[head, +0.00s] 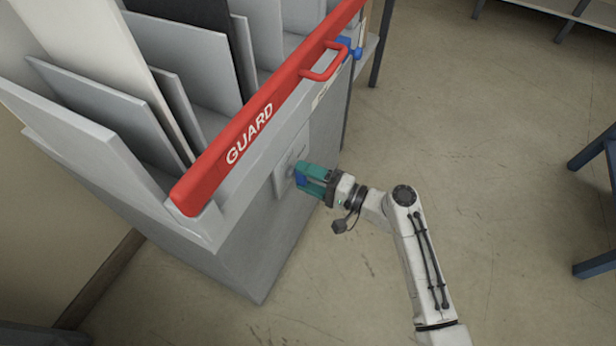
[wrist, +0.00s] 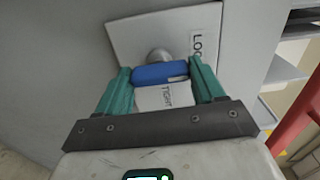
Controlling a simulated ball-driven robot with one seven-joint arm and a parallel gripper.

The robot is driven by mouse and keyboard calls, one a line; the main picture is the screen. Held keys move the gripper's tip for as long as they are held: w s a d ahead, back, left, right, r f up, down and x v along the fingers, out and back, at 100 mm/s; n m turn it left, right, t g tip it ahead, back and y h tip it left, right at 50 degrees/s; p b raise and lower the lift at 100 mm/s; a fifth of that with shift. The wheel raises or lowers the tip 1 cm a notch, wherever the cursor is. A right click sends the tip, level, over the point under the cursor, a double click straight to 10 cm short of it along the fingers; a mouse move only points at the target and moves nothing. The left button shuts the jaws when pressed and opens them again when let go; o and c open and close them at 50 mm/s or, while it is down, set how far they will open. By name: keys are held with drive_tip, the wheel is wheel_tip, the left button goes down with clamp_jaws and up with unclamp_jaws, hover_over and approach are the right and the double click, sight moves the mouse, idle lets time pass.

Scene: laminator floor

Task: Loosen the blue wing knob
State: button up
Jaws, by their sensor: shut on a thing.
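The blue wing knob (wrist: 160,72) sits on a round metal shaft in front of a pale square plate (wrist: 130,32) on the grey cabinet side. My gripper (wrist: 162,80) has its two teal fingers on either side of the knob and is shut on it. In the head view my gripper (head: 312,180) reaches the cabinet's side below the red bar, and only a little blue of the knob (head: 302,181) shows between the fingers.
The red bar marked GUARD (head: 249,133) runs along the cabinet's top edge above my gripper, with a red handle (head: 325,62) and a blue fitting (head: 349,47) near its far end. Upright panels (head: 130,110) fill the cabinet top. Floor to the right is open, with a blue-legged stand (head: 596,155) beyond.

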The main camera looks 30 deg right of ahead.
drive_tip(key=shift+f, duration=0.1)
drive_tip(key=o, duration=1)
drive_tip(key=shift+o, duration=0.2)
drive_tip(key=p+v, duration=0.1)
drive_tip(key=v, duration=0.9)
drive_tip(key=shift+s+d, duration=0.2)
drive_tip(key=shift+s, duration=0.15)
